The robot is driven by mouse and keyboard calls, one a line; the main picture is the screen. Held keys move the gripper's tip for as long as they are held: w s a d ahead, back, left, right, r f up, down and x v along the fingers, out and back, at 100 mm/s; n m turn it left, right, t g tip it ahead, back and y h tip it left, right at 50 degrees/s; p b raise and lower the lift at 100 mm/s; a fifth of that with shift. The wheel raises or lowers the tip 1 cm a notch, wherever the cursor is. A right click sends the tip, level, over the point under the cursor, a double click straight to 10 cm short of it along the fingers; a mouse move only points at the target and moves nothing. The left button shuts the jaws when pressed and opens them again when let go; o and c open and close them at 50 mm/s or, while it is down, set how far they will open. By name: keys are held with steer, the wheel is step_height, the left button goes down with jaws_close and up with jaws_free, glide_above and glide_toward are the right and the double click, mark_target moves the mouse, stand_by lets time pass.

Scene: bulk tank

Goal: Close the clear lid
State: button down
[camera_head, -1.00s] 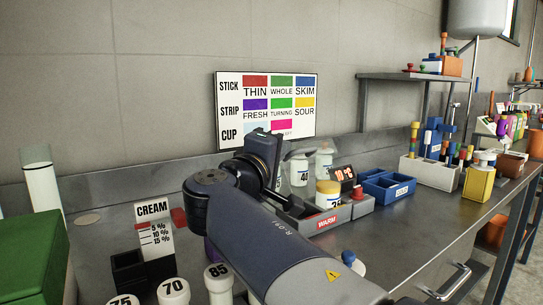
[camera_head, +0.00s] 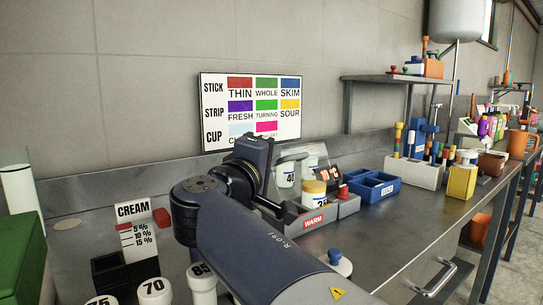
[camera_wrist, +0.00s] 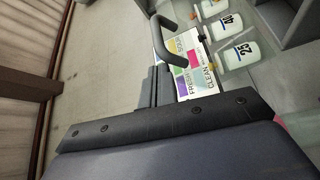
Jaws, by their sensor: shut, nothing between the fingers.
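The clear lid (camera_head: 291,158) stands raised and tilted over the warm box (camera_head: 313,222), behind my wrist in the head view. It is see-through, so its edges are faint. Jars marked 40 (camera_head: 285,174) and a yellow-topped jar (camera_head: 314,190) stand at the box. In the wrist view a dark curved handle (camera_wrist: 166,33) shows just beyond my fingers. The jars marked 25 (camera_wrist: 237,52) and 40 (camera_wrist: 229,24) lie to its right. My gripper (camera_wrist: 154,72) is shut and empty, close to the handle; I cannot tell whether they touch.
The cream stand (camera_head: 133,230) and numbered white jars (camera_head: 154,291) are at the near left. The wall sign (camera_head: 252,112) is behind. Bench space at the front right is clear.

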steer(key=w+d+r+m+g+y+p, duration=0.2)
steer(key=r+g+y+p, duration=0.4)
steer(key=p, duration=1.4)
steer(key=w+d+r+m+g+y+p, duration=0.3)
steer(key=r+g+p, duration=0.5)
steer(key=p, duration=1.1)
steer(key=shift+n+g+y, duration=0.4)
steer(key=shift+n+y, duration=0.1)
steer(key=shift+n, duration=0.1)
steer(key=x, duration=0.6)
steer(key=s+a+x, duration=0.1)
steer(key=x, duration=0.3)
steer(key=shift+a+f, duration=0.1)
steer(key=shift+f, duration=0.05)
steer(key=shift+s+d+f+p, duration=0.2)
steer(key=shift+s+d+f, duration=0.25)
steer(key=shift+s, duration=0.25)
steer(key=shift+s+d+f+p, duration=0.15)
steer(key=shift+s+d+f, duration=0.15)
steer(key=shift+s+d, duration=0.35)
